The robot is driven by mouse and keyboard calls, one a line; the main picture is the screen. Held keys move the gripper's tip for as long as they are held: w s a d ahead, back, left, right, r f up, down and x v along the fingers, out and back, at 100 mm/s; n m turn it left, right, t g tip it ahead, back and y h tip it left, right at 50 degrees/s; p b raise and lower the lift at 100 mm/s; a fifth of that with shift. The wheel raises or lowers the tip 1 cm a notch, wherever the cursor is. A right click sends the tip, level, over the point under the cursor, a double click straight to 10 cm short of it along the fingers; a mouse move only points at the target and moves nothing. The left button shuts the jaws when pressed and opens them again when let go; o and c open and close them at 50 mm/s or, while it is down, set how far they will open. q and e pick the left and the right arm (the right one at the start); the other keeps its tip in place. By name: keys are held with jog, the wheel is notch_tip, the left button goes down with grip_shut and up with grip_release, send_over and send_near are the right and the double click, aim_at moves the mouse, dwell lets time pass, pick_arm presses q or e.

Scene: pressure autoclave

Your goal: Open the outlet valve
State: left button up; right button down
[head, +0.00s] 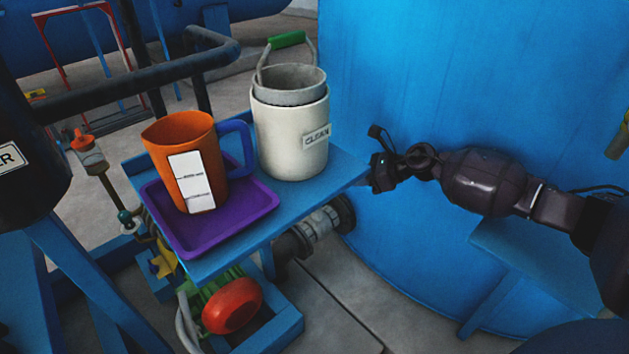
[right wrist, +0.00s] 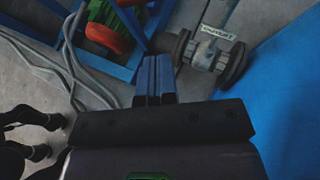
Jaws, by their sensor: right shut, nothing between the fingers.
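A grey pipe fitting with dark flanges (head: 318,225) sits low under the blue table, beside the big blue tank. It also shows in the right wrist view (right wrist: 205,55), with a pale label I cannot read surely above it. I cannot make out a valve handle on it. A yellow handle-like part (head: 163,260) shows under the table's left side. My right gripper (head: 376,182) is at the table's right corner, in front of the tank and above the fitting. In the right wrist view its blue fingers (right wrist: 154,78) are together and empty. My left gripper is out of view.
On the blue table (head: 345,168) stand an orange jug (head: 205,150) on a purple tray (head: 262,200) and a white "CLEAN" container (head: 285,135) holding a grey bucket. A green motor with a red-orange end (head: 232,305) sits below. The blue tank (head: 470,80) limits room behind.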

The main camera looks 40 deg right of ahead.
pick_arm(q)
jog(key=b, duration=0.1)
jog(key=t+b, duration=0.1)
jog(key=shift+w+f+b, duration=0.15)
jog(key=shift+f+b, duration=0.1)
jog(key=shift+b, duration=0.05)
pick_arm(e)
jog(key=r+x, duration=0.1)
jog(key=x, duration=1)
jog(key=shift+w+a+r, duration=0.25)
jog(key=shift+w+a, duration=0.1)
jog(key=shift+w, duration=0.1)
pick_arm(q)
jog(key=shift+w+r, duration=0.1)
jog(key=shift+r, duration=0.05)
pick_arm(e)
jog(key=shift+r, duration=0.15)
